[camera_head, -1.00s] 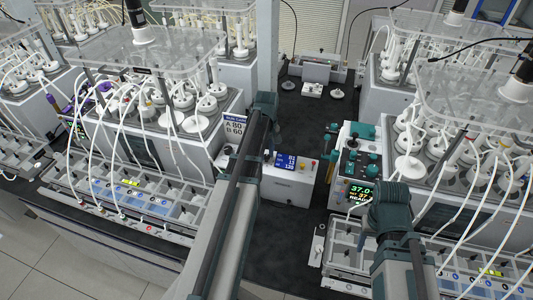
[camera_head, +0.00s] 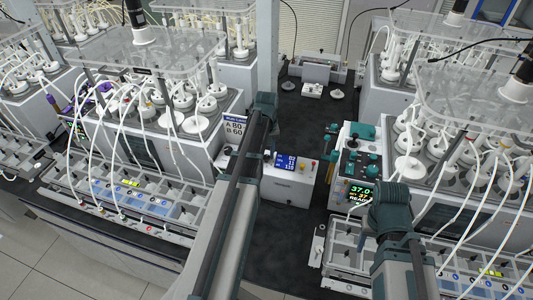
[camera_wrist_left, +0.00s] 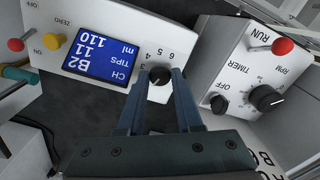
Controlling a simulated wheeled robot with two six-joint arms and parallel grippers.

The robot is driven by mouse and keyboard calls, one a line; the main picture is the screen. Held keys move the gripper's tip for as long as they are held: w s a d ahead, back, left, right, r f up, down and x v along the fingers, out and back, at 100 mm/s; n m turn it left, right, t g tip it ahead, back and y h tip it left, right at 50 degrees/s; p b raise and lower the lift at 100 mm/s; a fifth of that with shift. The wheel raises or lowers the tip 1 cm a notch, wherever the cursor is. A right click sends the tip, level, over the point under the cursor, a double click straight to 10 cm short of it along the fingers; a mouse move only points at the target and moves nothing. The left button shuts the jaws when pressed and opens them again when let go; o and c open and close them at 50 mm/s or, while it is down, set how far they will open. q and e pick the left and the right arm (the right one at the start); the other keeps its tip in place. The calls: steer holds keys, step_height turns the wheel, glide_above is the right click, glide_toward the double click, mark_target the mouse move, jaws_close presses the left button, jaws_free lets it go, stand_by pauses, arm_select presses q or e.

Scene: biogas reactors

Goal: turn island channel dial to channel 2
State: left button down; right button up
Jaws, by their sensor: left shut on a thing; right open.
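The channel dial (camera_wrist_left: 160,76) is a small black knob on a white console (camera_wrist_left: 185,14), with the numbers 3 to 6 showing around it. My left gripper (camera_wrist_left: 159,80) is shut on the dial, one finger on each side. Its fingers hide the lower numbers. The console's blue display (camera_wrist_left: 96,53) appears upside down in the left wrist view and reads CH B2, TIPS 11, ml 110. In the head view the console (camera_head: 288,186) stands beside my left arm, which hides the dial and left gripper. My right arm shows at lower right, but its gripper does not.
Reactors with tubes (camera_head: 180,95) and (camera_head: 440,145) flank the dark bench (camera_head: 285,235). The bench between them has some free room.

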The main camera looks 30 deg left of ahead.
arm_select(q)
steer(key=shift+m, duration=1.8)
steer(key=c, duration=0.6)
jaws_free()
